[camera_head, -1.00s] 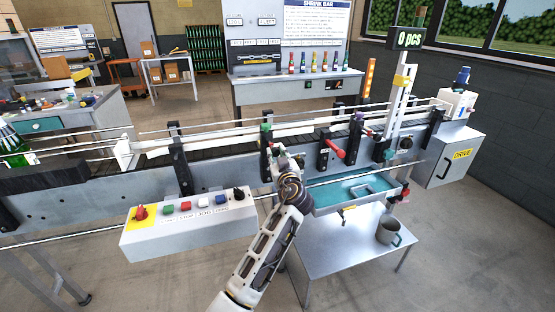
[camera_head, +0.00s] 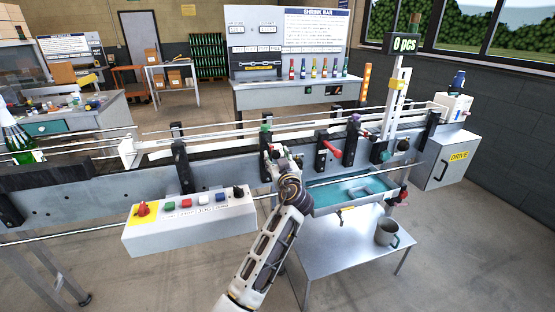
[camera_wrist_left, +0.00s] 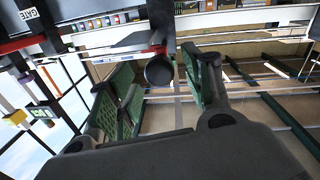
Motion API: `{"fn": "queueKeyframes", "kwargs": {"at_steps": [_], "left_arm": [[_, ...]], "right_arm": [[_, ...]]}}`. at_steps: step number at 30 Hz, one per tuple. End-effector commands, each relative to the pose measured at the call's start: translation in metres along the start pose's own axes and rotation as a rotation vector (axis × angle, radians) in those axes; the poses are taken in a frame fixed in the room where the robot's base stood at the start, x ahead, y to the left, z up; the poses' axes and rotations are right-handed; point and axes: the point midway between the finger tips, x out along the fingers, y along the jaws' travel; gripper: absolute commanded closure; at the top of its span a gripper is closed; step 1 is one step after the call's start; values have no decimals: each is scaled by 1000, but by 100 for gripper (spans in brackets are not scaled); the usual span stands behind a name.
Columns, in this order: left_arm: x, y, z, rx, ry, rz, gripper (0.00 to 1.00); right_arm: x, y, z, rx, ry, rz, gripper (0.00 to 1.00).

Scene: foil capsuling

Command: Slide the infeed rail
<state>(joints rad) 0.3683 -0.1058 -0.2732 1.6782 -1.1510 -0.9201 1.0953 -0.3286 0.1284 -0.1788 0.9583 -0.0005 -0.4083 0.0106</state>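The infeed guide rails (camera_head: 215,131) are thin pale bars along the conveyor top, carried on black brackets. One bracket with a green knob (camera_head: 265,128) stands at mid conveyor. My left gripper (camera_head: 272,152) is right at this bracket, on the near side; its fingers are hard to make out there. In the left wrist view the left gripper (camera_wrist_left: 160,88) is open, its green-padded fingers apart. A round black knob end (camera_wrist_left: 159,70) lies between or just beyond the fingertips; I cannot tell if they touch it. My right gripper is not in view.
A control box (camera_head: 190,222) with coloured buttons juts out left of my arm. A red-handled lever (camera_head: 332,150) and a purple-knobbed bracket (camera_head: 354,130) stand to the right. A teal tray (camera_head: 350,192) and a grey mug (camera_head: 387,232) are lower right. A green bottle (camera_head: 14,140) stands far left.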

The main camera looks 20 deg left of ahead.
Motion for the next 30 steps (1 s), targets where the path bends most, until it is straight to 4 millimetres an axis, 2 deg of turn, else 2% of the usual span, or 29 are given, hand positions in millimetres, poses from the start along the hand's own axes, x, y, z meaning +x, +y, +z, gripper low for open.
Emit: {"fn": "queueKeyframes", "kwargs": {"at_steps": [6, 14, 20, 30], "left_arm": [[0, 0, 0, 0, 0, 0, 49], [0, 2, -8, -3, 1, 0, 49], [0, 4, -29, -3, 1, -1, 49], [0, 12, -76, -3, 1, 1, 49]], "right_arm": [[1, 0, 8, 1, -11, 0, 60], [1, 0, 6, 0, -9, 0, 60], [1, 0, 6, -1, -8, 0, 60], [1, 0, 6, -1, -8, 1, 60]]}}
